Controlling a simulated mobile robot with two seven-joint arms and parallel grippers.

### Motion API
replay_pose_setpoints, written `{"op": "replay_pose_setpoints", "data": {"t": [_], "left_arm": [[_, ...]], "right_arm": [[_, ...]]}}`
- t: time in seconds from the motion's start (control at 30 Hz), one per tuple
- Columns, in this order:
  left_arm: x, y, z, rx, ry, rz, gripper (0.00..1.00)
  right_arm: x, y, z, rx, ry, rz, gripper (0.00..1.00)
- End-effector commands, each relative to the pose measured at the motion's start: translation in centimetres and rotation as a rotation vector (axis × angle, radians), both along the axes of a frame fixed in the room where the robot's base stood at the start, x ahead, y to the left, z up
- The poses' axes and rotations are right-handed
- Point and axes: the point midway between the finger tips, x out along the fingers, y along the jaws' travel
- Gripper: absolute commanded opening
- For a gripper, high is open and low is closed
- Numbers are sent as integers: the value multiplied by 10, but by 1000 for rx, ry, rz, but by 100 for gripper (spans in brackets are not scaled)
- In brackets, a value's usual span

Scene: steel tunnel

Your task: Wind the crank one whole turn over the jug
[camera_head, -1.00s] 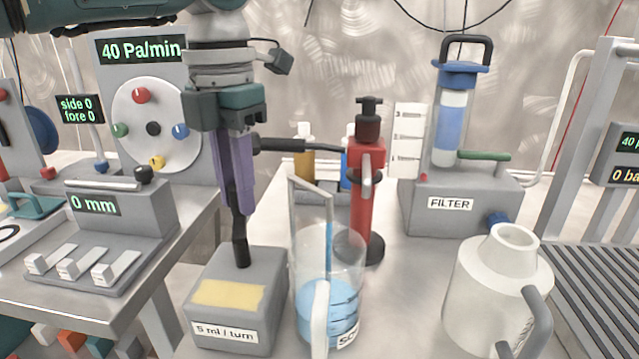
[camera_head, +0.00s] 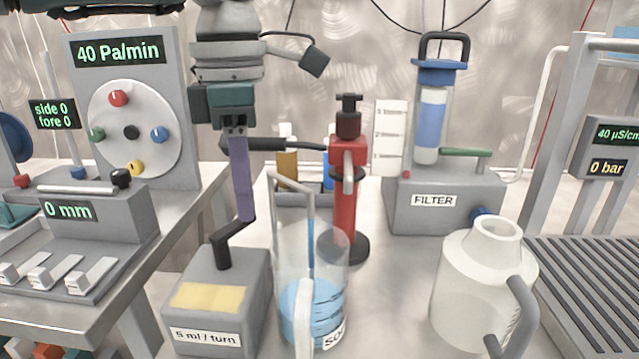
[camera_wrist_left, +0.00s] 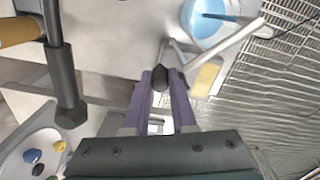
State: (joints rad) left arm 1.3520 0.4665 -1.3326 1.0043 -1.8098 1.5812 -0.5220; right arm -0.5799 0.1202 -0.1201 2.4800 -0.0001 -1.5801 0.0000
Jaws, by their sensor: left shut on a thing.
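The grey dosing box labelled "5 ml / turn" (camera_head: 222,300) stands at centre left in the head view, with a black crank (camera_head: 224,246) on top. The crank arm slants up to the right. My left gripper (camera_head: 243,212) points down and is shut on the crank's handle. In the left wrist view its purple fingers (camera_wrist_left: 161,92) close around the dark handle tip (camera_wrist_left: 160,76). A clear jug (camera_head: 312,255) with blue liquid and a pale handle stands just right of the box. A grey bent spout (camera_head: 290,180) reaches over it. My right gripper is out of view.
A red hand pump (camera_head: 344,190) with a dark side lever stands behind the jug. A white jug (camera_head: 483,280) stands right, before the filter unit (camera_head: 445,200). A dial panel (camera_head: 130,130) and a "0 mm" box (camera_head: 85,215) are at left.

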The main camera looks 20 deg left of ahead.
Motion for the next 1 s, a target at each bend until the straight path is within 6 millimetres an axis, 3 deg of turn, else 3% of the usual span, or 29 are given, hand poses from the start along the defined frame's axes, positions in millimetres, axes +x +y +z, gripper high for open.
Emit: {"op": "replay_pose_setpoints", "data": {"t": [0.67, 0.7, 0.97, 1.0], "left_arm": [[-1, -4, 1, -3, -1, -69, 0], [-1, -4, 1, -3, -1, -69, 25], [-1, -3, 1, -2, 0, -68, 55], [-1, -3, 0, -1, 0, -68, 55]], "right_arm": [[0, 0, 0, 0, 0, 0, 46], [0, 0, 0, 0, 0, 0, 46], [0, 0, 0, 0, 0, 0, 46], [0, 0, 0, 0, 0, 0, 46]]}}
